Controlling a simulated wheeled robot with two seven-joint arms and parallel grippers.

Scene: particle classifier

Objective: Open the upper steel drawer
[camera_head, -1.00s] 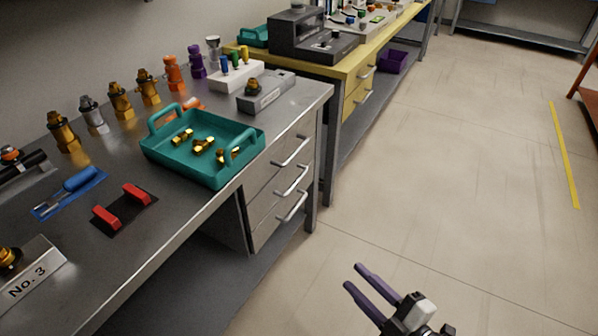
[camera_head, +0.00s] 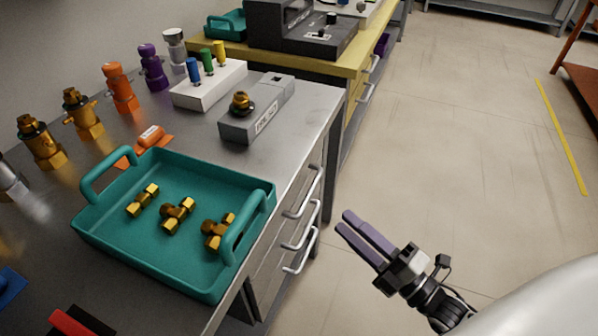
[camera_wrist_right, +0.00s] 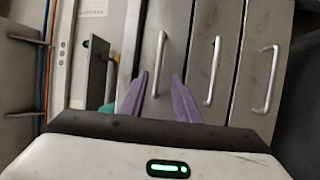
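The steel bench has a stack of three drawers at its right end. The upper steel drawer (camera_head: 287,206) is shut, with a bar handle (camera_head: 303,193) on its front. In the right wrist view the stack appears turned sideways, and the leftmost handle (camera_wrist_right: 160,62) appears to be the upper drawer's. My right gripper (camera_head: 346,219) has purple fingers, open and empty, to the right of the drawer fronts. In the right wrist view its fingertips (camera_wrist_right: 159,75) appear on either side of that handle, apart from it in depth. My left gripper is out of view.
A teal tray (camera_head: 101,231) holding brass fittings sits on the bench near its front edge. A grey block (camera_head: 238,129) with a brass part stands behind it. A yellow-topped bench (camera_head: 340,71) stands beyond. Open floor (camera_head: 460,140) lies to the right.

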